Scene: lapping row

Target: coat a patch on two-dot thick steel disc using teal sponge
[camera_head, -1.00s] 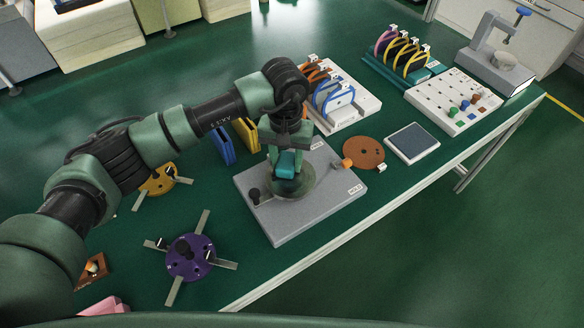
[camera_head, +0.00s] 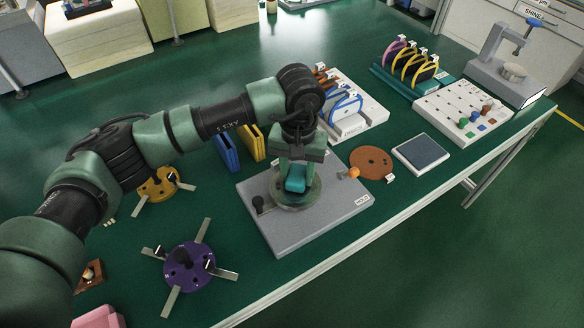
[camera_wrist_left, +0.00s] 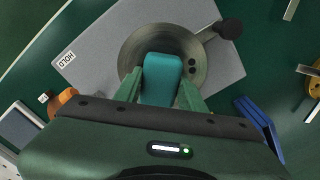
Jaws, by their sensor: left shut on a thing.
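My left gripper (camera_head: 296,176) is shut on the teal sponge (camera_head: 295,182) and points down over the grey plate. The sponge also shows between the fingers in the left wrist view (camera_wrist_left: 162,80). Under it lies the round steel disc (camera_head: 313,196), partly hidden by the gripper and sponge. In the left wrist view the disc (camera_wrist_left: 138,42) shows two dark dots near its right side. The sponge overlaps the disc's middle; I cannot tell whether they touch. My right gripper is not in view.
The grey plate (camera_head: 290,238) has a dark knob at its left. A brown disc (camera_head: 371,162) and a dark pad (camera_head: 422,151) lie to the right. A purple fixture (camera_head: 188,270) and a yellow one (camera_head: 160,186) stand left. Racks (camera_head: 345,125) stand behind. Bare green table lies between them.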

